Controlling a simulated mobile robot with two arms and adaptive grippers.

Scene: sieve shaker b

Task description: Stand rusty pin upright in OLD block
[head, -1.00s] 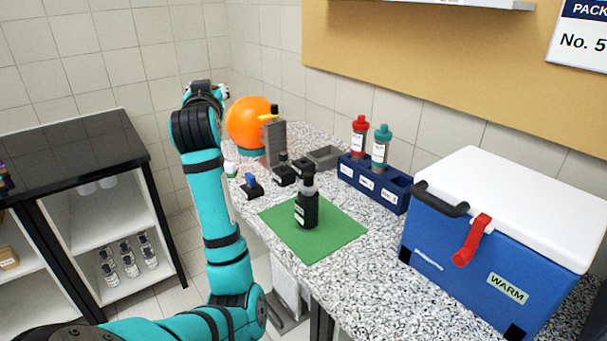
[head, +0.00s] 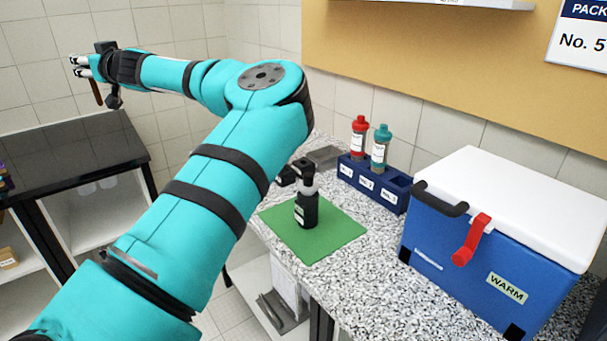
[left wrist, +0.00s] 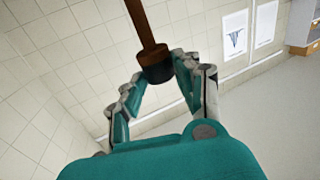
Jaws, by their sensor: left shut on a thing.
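My left gripper (head: 78,67) is raised at the upper left, over the dark-topped shelf unit. It is shut on the rusty pin, a brown rod (head: 97,93) that hangs down from the fingers in the head view. In the left wrist view the fingers (left wrist: 157,75) close around the pin's dark collar, and its brown shaft (left wrist: 142,22) points away from the gripper. I cannot make out a block marked OLD. Part of a small dark block (head: 286,175) shows beside my arm, its marking unreadable. My right gripper is not in view.
A dark bottle (head: 306,208) stands on a green mat (head: 335,238). Behind it are a blue rack (head: 393,191) with red-capped and teal-capped bottles, and a grey tray (head: 325,157). A blue cooler (head: 470,257) fills the right. My arm hides the bench's left end.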

